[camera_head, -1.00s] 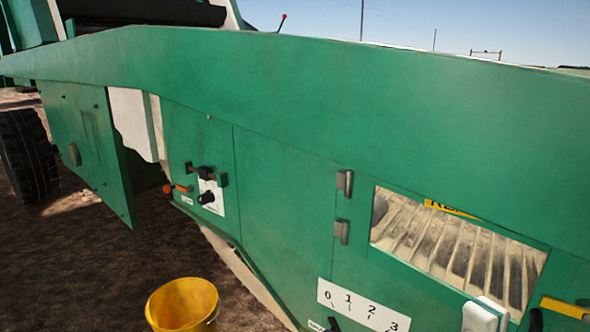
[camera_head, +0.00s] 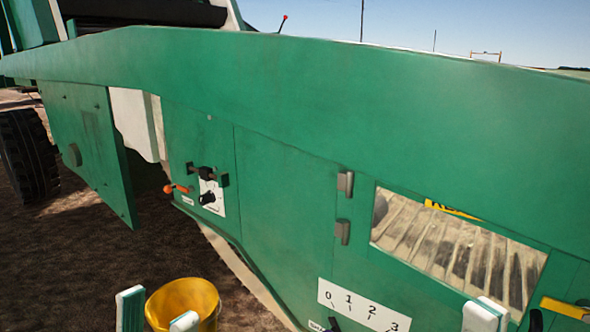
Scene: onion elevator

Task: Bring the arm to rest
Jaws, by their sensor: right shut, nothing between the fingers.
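My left gripper (camera_head: 158,306) shows at the bottom left as two white fingertips standing well apart, so it is open. A yellow bucket (camera_head: 200,296) on the ground shows behind and between these fingertips; I see nothing gripped. My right gripper (camera_head: 485,314) shows at the bottom right as white fingertips close together, shut and empty. It is in front of the green machine panel, just below the window. Both arms behind the fingertips are out of view.
The green machine (camera_head: 290,190) fills most of the view. It carries an orange-handled lever (camera_head: 178,189), a black knob (camera_head: 207,198), a 0-to-3 scale plate (camera_head: 362,306), a window (camera_head: 455,250) and a yellow handle (camera_head: 566,307). Bare soil (camera_head: 90,250) lies at left.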

